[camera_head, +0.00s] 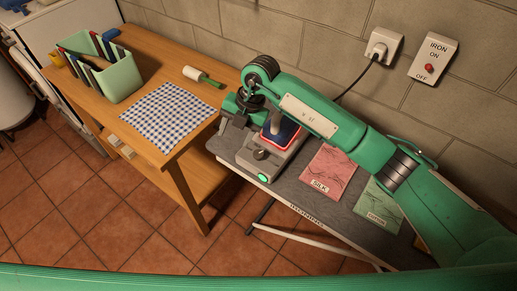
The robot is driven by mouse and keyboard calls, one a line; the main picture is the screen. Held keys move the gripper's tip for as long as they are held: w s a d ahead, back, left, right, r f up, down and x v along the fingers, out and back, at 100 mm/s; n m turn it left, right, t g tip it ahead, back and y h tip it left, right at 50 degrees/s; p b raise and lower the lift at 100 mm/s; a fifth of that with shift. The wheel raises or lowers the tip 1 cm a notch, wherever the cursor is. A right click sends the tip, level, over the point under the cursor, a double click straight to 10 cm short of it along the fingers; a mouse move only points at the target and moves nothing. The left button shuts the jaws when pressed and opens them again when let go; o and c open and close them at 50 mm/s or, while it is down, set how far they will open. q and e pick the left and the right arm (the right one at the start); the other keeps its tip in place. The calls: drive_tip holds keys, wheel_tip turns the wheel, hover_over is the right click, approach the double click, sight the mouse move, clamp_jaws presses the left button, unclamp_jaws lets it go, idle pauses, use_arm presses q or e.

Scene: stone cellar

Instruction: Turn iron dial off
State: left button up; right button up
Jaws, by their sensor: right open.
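A grey iron station (284,160) stands on the dark ironing board. Its round dark dial (261,154) is on the near face, and a green light (262,178) glows at its front corner. A blue pad with a red edge (290,137) shows on top of the station, partly covered. My right gripper (272,125) is open above the station, behind the dial and apart from it; its fingers are partly hidden by my green arm. The dial's pointer setting is too small to read. My left gripper is not in view.
Pink "SILK" (328,172) and green fabric (381,207) pieces lie on the board (240,151). A wall switch (433,58) is marked IRON ON/OFF, beside a plugged socket (381,46). A wooden table (150,52) holds a green bin (117,82), checked cloth (165,114) and roller (200,76).

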sight(259, 153)
drive_tip(key=w+d+r+m+t+h, duration=0.1)
drive_tip(key=w+d+m+h, duration=0.1)
drive_tip(key=w+d+h, duration=0.3)
drive_tip(key=shift+n+y, duration=0.3)
drive_tip(key=shift+y, duration=0.2)
drive_tip(key=f+p, duration=0.1)
drive_tip(key=f, duration=0.3)
drive_tip(key=s+f+p, duration=0.1)
drive_tip(key=f+p, duration=0.1)
drive_tip(key=f, duration=0.2)
drive_tip(key=d+f+p, duration=0.1)
drive_tip(key=f+p, duration=0.1)
drive_tip(key=f, duration=0.2)
drive_tip(key=shift+s+f, duration=0.2)
drive_tip(key=shift+f, duration=0.6)
drive_tip(key=c, duration=1)
